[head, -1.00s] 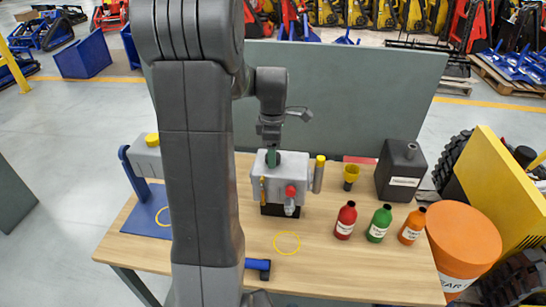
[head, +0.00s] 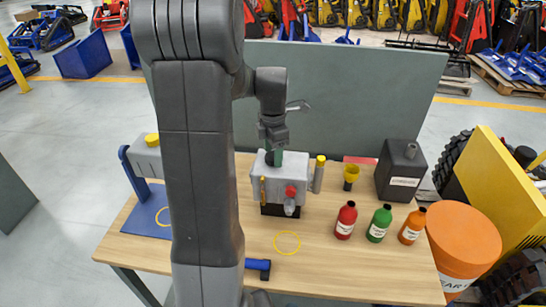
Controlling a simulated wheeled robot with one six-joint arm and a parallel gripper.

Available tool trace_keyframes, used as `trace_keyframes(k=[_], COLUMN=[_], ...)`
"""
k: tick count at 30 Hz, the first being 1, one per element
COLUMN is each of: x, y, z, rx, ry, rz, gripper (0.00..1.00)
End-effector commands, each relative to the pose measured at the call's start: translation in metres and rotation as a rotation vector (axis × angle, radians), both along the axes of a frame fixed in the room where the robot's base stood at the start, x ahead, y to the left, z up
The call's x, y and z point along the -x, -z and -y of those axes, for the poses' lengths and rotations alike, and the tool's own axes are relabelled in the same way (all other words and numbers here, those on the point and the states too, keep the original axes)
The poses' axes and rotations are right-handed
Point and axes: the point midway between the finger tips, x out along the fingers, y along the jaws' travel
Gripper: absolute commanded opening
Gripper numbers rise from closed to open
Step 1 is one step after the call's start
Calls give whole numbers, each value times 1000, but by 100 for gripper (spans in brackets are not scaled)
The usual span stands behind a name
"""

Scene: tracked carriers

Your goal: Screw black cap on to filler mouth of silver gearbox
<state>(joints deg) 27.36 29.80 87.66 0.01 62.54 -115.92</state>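The silver gearbox (head: 280,185) stands near the back middle of the table, with a red knob and a yellow part on its front. A small dark round shape, which looks like the black cap (head: 269,158), is at the top of the gearbox, where the filler mouth seems to be. My gripper (head: 274,156) points down at this spot, with a green fingertip right beside the dark shape. The filler mouth itself is hidden. I cannot tell whether the fingers grip the cap or stand open around it.
A grey cylinder with a yellow top (head: 319,173) stands close right of the gearbox. A yellow funnel-like cup (head: 351,173) and a dark canister (head: 401,172) are farther right. Red (head: 346,220), green (head: 379,224) and orange (head: 412,226) bottles stand in front. A blue-handled tool (head: 259,265) lies near the front edge.

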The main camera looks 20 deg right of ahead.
Motion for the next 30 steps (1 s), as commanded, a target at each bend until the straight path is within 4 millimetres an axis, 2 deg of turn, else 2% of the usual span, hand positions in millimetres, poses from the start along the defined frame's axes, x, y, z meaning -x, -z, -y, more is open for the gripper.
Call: trace_keyframes(k=[1, 5, 11, 14, 30], x=[0, 0, 0, 0, 0], y=[0, 0, 0, 0, 0], z=[0, 0, 0, 0, 0], rx=[0, 0, 0, 0, 0], ry=[0, 1, 9, 70, 668], rz=[0, 0, 0, 0, 0], gripper=[48, 25, 24, 24, 24])
